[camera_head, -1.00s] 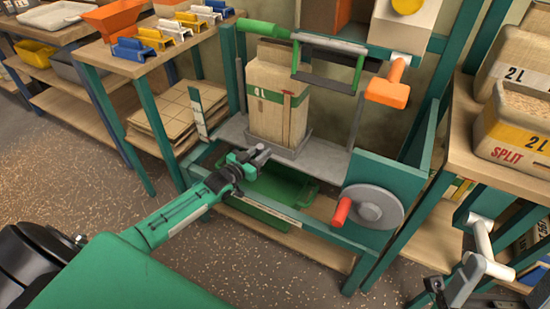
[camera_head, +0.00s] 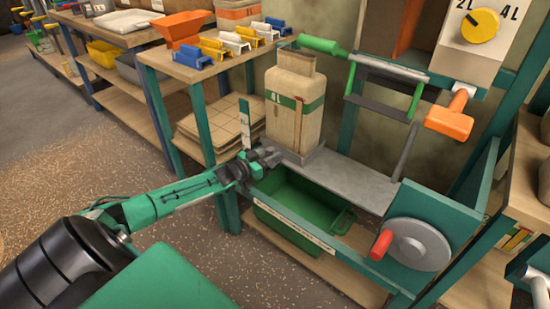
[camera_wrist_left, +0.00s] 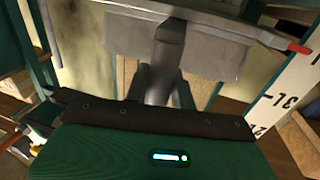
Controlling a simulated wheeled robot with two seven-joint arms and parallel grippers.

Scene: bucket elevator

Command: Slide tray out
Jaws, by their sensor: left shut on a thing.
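The grey tray (camera_head: 304,160) is a shallow metal piece on a grey metal plate (camera_head: 355,185). A beige 4L sack-like container (camera_head: 293,115) with a green band stands upright in it. My left gripper (camera_head: 268,157) is shut at the tray's front left edge. My right gripper is not seen.
A green bin (camera_head: 300,210) sits below the plate. A grey disc with a red crank handle (camera_head: 381,245) is at the front right. An orange lever (camera_head: 449,117) and green handle (camera_head: 318,44) are above.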

